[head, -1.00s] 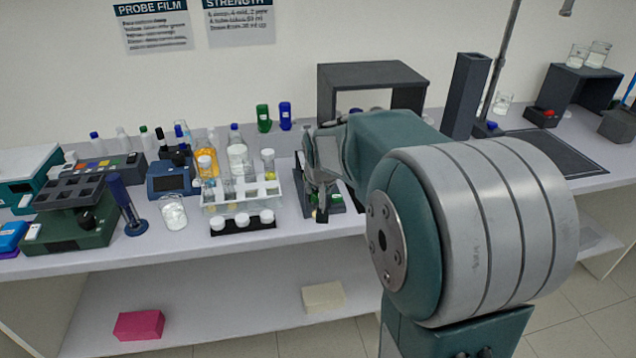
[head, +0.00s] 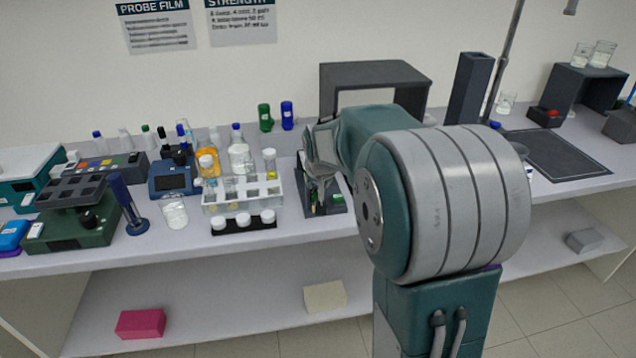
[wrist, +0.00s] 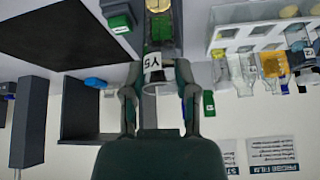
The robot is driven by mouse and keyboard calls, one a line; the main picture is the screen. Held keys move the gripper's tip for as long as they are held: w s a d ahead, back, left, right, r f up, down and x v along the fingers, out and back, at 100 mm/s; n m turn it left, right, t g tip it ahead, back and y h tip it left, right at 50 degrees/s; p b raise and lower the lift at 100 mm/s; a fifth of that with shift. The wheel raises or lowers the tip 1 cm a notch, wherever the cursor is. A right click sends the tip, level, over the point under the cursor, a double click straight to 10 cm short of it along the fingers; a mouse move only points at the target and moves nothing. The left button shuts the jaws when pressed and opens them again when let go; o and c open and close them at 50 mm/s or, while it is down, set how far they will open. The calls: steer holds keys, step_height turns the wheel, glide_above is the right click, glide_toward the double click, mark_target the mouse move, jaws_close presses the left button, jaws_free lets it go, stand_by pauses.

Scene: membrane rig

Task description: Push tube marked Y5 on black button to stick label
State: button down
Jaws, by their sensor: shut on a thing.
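My gripper (wrist: 158,78) is shut on the tube marked Y5 (wrist: 153,62), whose white label faces the wrist camera between the fingers. In the head view my gripper (head: 321,178) is over a dark device (head: 333,204) with green parts, at the front of the bench. In the wrist view a dark and green part of the device (wrist: 160,32) lies right beyond the tube's end. I cannot tell whether the tube touches it. The black button cannot be made out; my gripper and the tube hide part of the device.
A white rack (head: 275,197) with tubes stands just left of my gripper, with a black strip of white-capped vials (head: 243,222) before it. A dark open-fronted stand (head: 375,75) is behind. Green (head: 265,117) and blue (head: 287,115) bottles stand at the back. A dark mat (head: 560,150) lies right.

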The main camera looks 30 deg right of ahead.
steer(key=shift+w+d, duration=0.1)
steer(key=shift+w, duration=0.25)
stand_by(0.3)
steer(key=v, duration=0.6)
steer(key=shift+s, duration=0.5)
